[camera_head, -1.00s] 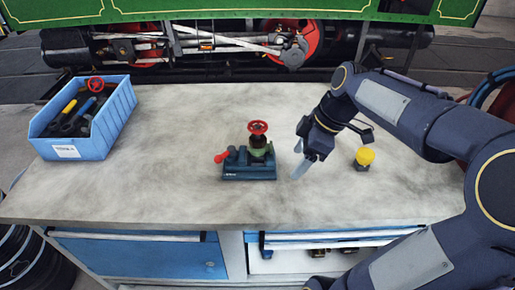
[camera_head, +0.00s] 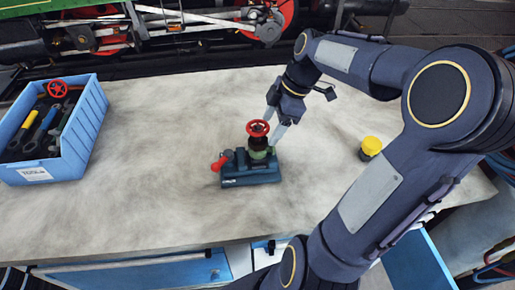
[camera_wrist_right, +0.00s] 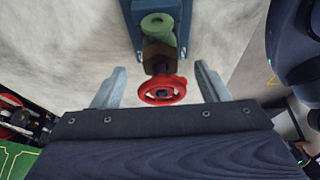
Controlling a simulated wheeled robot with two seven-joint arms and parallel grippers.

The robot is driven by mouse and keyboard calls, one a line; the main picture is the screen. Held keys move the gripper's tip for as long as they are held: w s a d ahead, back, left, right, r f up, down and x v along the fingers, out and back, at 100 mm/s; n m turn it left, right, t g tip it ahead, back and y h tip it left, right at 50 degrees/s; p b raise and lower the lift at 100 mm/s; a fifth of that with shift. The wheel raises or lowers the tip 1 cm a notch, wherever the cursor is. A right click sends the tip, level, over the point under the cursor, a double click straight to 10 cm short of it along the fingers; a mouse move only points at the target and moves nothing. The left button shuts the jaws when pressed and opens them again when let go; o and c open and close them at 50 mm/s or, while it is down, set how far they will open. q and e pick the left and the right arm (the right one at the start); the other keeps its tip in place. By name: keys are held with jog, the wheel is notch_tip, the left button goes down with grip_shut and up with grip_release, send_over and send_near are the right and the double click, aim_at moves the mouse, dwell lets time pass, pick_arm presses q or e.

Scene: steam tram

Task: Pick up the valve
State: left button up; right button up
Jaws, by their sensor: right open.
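The valve (camera_head: 259,142) has a red handwheel on top and a dark and green body. It stands upright in a blue vise (camera_head: 250,172) with a red-knobbed handle, on the workbench. In the right wrist view the valve (camera_wrist_right: 159,60) shows with its red wheel between the fingers. My right gripper (camera_head: 276,122) is open at the valve's far right side, its fingers on either side of the handwheel. In the right wrist view the open fingers of my right gripper (camera_wrist_right: 160,86) appear clear of the wheel. My left gripper is not in view.
A blue bin (camera_head: 75,140) with tools and another red handwheel stands at the left of the workbench (camera_head: 150,190). A yellow-capped part (camera_head: 371,146) stands to the right. The bench between bin and vise is clear. A steam tram (camera_head: 180,25) stands behind.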

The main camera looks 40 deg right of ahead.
aim_at(262, 138)
jog(key=x, duration=0.5)
jog(key=shift+w+a, duration=0.2)
jog(key=shift+a, duration=0.05)
jog(key=shift+c, duration=0.2)
grip_shut()
